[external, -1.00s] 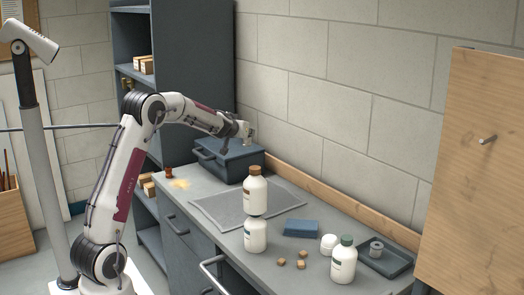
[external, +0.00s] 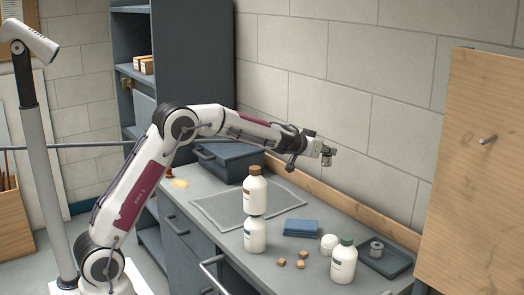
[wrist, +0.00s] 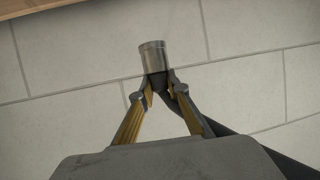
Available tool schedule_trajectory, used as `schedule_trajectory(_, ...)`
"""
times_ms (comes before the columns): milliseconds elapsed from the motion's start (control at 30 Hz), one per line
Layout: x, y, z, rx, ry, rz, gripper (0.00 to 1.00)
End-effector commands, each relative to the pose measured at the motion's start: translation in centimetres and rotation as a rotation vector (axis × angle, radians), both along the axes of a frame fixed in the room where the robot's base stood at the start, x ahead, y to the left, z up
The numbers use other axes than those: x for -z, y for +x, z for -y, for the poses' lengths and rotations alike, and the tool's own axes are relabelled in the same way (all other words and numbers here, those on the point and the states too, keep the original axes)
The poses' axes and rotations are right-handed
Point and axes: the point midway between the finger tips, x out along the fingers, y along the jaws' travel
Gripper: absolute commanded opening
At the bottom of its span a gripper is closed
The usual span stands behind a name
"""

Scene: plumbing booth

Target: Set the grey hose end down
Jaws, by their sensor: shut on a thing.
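My gripper (external: 318,149) is raised in the air above the bench, near the back wall, in the external view. In the wrist view its two fingers (wrist: 158,92) are closed on the grey hose end (wrist: 153,54), a short metallic cylinder. The hose end sticks out past the fingertips, and a dark hose runs from it down to the lower right. In the external view the hose end (external: 327,159) is small at the fingertips, clear of the bench top. The rest of the hose is hard to make out there.
The grey bench holds a dark mat (external: 215,208), two white bottles (external: 255,195) (external: 255,237), a third bottle (external: 343,262), a blue folded item (external: 301,229), small brown cubes (external: 302,255) and a dark tray (external: 392,262). A blue-grey toolbox (external: 228,160) stands behind.

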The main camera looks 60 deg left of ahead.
Motion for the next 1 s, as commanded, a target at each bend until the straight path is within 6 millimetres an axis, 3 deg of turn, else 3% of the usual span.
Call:
schedule_trajectory(33, 0.0, 0.3, 1.9, 0.024, -0.001, 0.001, 0.00)
schedule_trajectory(200, 0.0, 0.8, 6.8, 0.088, -0.001, 0.003, 0.00)
schedule_trajectory(433, -0.1, 0.9, 11.1, 0.142, -0.001, 0.006, 0.00)
schedule_trajectory(700, 0.0, 0.9, 13.4, 0.173, -0.004, 0.006, 0.00)
schedule_trajectory(1000, 1.3, 1.0, 13.2, 0.169, 0.001, 0.005, 0.00)
